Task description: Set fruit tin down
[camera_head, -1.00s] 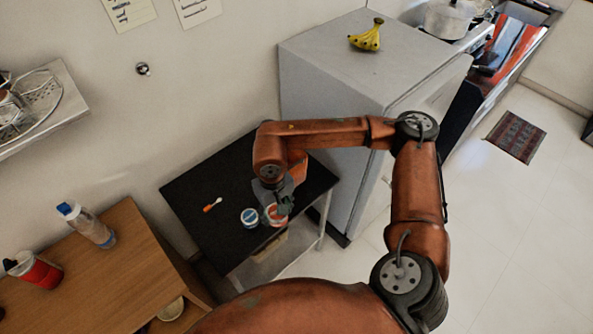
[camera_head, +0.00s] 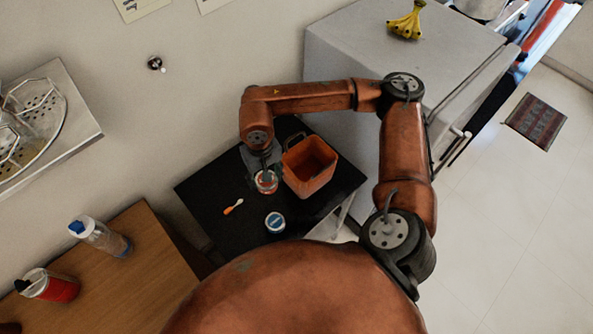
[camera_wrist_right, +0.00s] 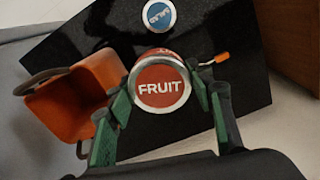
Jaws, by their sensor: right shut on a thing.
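The fruit tin (camera_head: 265,183) has a red lid with a silver rim, and its "FRUIT" label faces the right wrist camera (camera_wrist_right: 161,86). My right gripper (camera_head: 266,173) is shut on it, with one green finger on each side of the tin in the right wrist view (camera_wrist_right: 160,92). The tin is over the black table (camera_head: 205,188), between the orange bin and the orange-handled item. I cannot tell whether its base touches the table. My left gripper is not in view.
An open orange bin (camera_head: 311,167) stands close right of the tin. A blue-lidded tin (camera_head: 275,222) stands nearer me. A small orange-handled item (camera_head: 233,207) lies to the left. A grey fridge (camera_head: 345,60) stands behind, with bananas (camera_head: 406,22) on top.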

